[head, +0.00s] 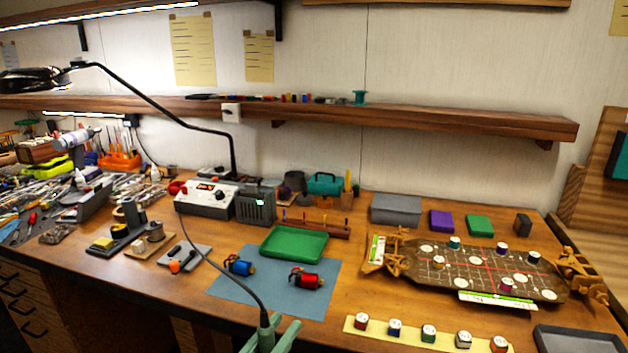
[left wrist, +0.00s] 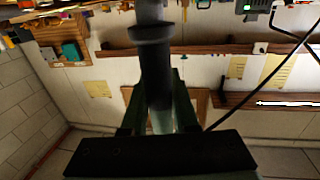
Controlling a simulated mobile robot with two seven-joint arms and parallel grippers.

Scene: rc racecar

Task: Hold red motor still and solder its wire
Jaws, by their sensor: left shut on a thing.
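The red motor (head: 308,279) lies on its side on the blue-grey mat (head: 232,287), with small dark and gold parts at its left end. Its wire is too small to make out. A blue motor (head: 240,266) lies to its left on the same mat. My left gripper (head: 269,335), with pale green fingers, is at the bottom edge of the head view, nearer than the mat. It is shut on the dark handle of the soldering iron (left wrist: 155,65); the iron's cord end (head: 264,318) also shows in the head view. The iron's tip is not clear. My right gripper is out of view.
The iron's cord runs back to the soldering station (head: 207,199). A green tray (head: 294,259) stands behind the motors. A brown game-like board (head: 480,272) and a pale strip with several small jars (head: 410,338) fill the right. A black lamp arm (head: 160,111) arches over the left.

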